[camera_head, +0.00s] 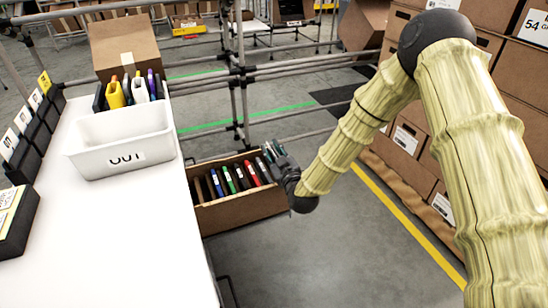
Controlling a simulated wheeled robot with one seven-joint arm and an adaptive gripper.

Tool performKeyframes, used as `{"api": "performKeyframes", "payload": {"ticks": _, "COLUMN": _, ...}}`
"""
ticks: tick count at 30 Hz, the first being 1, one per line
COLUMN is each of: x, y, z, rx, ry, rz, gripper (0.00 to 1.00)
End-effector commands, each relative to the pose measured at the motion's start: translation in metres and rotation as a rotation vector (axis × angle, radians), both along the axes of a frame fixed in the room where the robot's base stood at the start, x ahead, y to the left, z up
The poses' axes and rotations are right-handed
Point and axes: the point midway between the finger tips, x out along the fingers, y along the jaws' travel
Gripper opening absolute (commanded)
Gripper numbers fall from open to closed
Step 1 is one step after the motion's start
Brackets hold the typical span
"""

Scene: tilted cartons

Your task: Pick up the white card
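A brown carton (243,209) stands low beside the white table and holds a row of thin upright cards. Among them a blue card (216,183), a green card (229,180) and a red card (252,173) show, with dark ones between. I cannot make out a white card in this row; small pale marks show on several cards. My gripper (269,152) is at the carton's right end, over the last cards, and hides part of that end. Its fingers are small and dark, so whether they are open, shut or touching a card is unclear.
A white bin marked OUT (90,164) stands on the white table (110,240). Behind it, another carton (128,45) holds yellow, white and purple items. Metal rails (237,110) run behind the card carton. Stacked boxes (410,130) stand right; the floor (330,250) in front is clear.

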Motion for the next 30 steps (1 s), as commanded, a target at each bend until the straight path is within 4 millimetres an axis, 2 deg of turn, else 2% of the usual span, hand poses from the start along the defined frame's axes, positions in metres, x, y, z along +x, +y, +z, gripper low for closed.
{"api": "performKeyframes", "payload": {"ticks": 8, "x": 0.003, "y": 0.001, "z": 0.000, "rx": 0.000, "ry": 0.000, "rz": 0.001, "gripper": 0.28}}
{"api": "performKeyframes", "payload": {"ticks": 13, "x": 0.002, "y": 0.001, "z": 0.000, "rx": 0.000, "ry": 0.000, "rz": 0.001, "gripper": 0.00}}
{"api": "performKeyframes", "payload": {"ticks": 25, "x": 0.002, "y": 0.001, "z": 0.001, "rx": 0.000, "ry": 0.000, "rz": 0.001, "gripper": 0.00}}
{"api": "performKeyframes", "payload": {"ticks": 30, "x": 0.003, "y": 0.001, "z": 0.012, "rx": -0.001, "ry": -0.001, "rz": 0.000, "gripper": 0.00}}
